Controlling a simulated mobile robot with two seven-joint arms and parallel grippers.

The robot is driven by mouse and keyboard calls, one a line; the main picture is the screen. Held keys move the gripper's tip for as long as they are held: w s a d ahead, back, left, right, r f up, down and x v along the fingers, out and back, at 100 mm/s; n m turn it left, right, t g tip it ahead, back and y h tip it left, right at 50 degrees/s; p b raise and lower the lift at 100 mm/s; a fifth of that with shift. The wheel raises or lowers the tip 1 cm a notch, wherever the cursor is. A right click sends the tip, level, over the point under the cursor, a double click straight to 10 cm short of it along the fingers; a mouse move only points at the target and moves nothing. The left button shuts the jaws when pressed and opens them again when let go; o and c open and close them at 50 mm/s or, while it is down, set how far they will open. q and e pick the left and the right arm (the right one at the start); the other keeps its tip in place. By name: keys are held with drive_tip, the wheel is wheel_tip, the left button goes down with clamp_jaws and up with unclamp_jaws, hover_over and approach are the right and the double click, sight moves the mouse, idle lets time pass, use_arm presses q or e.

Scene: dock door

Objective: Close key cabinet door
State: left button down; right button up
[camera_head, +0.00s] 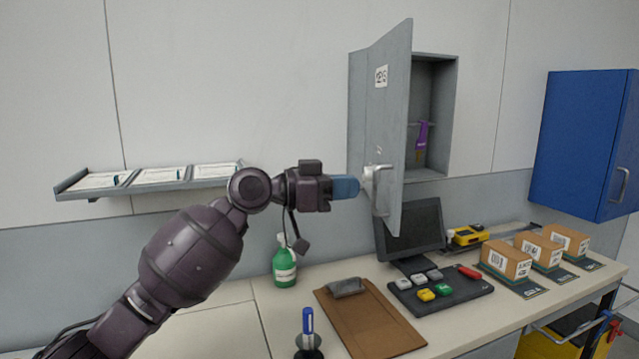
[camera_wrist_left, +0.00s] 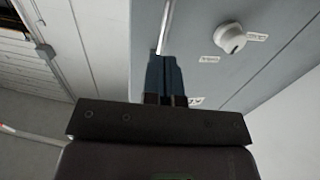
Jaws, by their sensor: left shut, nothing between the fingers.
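The grey key cabinet (camera_head: 434,70) hangs on the wall, with its door (camera_head: 392,100) standing open and sticking out toward me. The door's outer face points left and carries a label and a handle (camera_head: 380,190) low near its free edge. Inside, a purple-tagged item (camera_head: 421,140) hangs. My left gripper (camera_head: 359,187) is shut and empty at the outer side of the door, close to the handle. In the left wrist view its blue fingers (camera_wrist_left: 165,62) are together by the handle bar (camera_wrist_left: 165,25), with a round knob (camera_wrist_left: 230,38) beside. Contact is unclear. My right gripper is out of view.
Below are a monitor (camera_head: 411,230), a green spray bottle (camera_head: 284,265), a clipboard (camera_head: 372,320), a button panel (camera_head: 440,290) and boxes (camera_head: 507,260) on the bench. A blue cabinet (camera_head: 580,140) is at right, a document shelf (camera_head: 150,180) at left.

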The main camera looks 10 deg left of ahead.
use_arm(q)
drive_tip(key=x, duration=0.2)
drive_tip(key=shift+w+d, duration=0.1)
drive_tip(key=shift+d, duration=0.25)
